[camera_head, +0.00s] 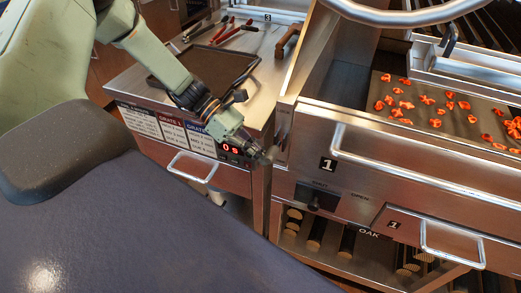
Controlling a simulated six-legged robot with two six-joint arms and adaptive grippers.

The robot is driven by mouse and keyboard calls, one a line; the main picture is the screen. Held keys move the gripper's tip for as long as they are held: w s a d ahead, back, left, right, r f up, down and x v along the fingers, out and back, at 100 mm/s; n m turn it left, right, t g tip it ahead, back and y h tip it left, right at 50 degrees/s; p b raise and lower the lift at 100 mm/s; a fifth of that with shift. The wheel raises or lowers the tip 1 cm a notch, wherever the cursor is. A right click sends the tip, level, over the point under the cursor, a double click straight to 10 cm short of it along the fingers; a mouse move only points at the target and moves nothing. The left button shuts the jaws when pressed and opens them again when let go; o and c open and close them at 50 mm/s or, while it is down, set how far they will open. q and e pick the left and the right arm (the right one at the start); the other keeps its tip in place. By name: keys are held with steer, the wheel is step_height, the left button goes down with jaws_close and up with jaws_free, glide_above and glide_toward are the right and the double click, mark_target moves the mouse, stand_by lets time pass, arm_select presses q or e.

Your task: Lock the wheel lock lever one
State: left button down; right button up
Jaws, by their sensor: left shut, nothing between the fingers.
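A large metal wheel (405,17) crosses the top of the grill at the upper right, only its lower rim in view. A small upright grey lever-like part (449,39) stands just below it; I cannot tell whether it is the wheel lock lever one. My left arm reaches in from the upper left. My left gripper (265,156) is shut and empty, beside the front left corner of the grill marked 1. It is well to the left of and below the wheel. My right gripper is not in view.
A steel side counter holds a dark tray (205,65) and several red-handled tools (232,32). Glowing coals (428,104) lie in the grill. Oak logs lie on the shelf below.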

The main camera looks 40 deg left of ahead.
arm_select(q)
steer(key=shift+w+r+n+g+p, duration=0.15)
steer(key=shift+r+n+g+p, duration=0.45)
steer(key=shift+r+p, duration=0.2)
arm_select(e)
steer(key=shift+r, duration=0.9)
arm_select(q)
steer(key=shift+r, duration=0.1)
step_height(320, 180, down, 4)
steer(key=s+b, duration=0.2)
steer(key=p+v, duration=0.2)
steer(key=v, duration=0.8)
steer(key=shift+a, duration=0.4)
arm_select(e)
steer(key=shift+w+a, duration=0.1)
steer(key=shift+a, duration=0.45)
arm_select(q)
steer(key=shift+w+d+r, duration=0.1)
steer(key=shift+d+r, duration=0.05)
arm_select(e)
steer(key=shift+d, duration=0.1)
